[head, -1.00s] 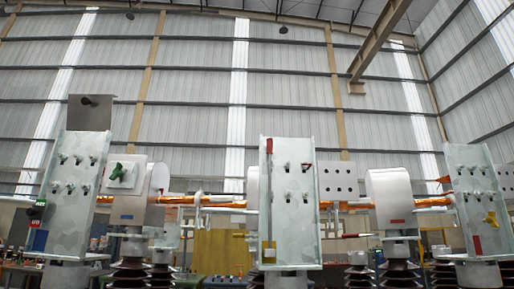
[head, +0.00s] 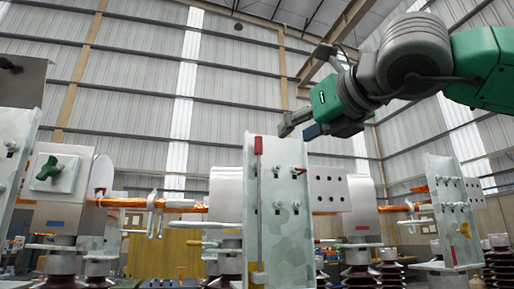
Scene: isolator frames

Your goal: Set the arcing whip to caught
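A galvanized panel (head: 290,215) stands upright in the middle of the head view. A thin grey rod (head: 259,210) runs down its left edge, with a red top (head: 258,145) and a yellow piece at its foot. I cannot tell for sure which part is the arcing whip or its catch. My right gripper (head: 298,130) reaches in from the upper right, just above the panel's top edge. Its fingers look apart with nothing between them. My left gripper is not in view.
An orange copper bar (head: 125,203) runs behind the panels. A green knob (head: 49,169) sits on a plate at the left. Another panel (head: 450,200) with a yellow handle (head: 465,230) stands at the right. Ribbed brown insulators (head: 391,270) stand below. Space above the panels is open.

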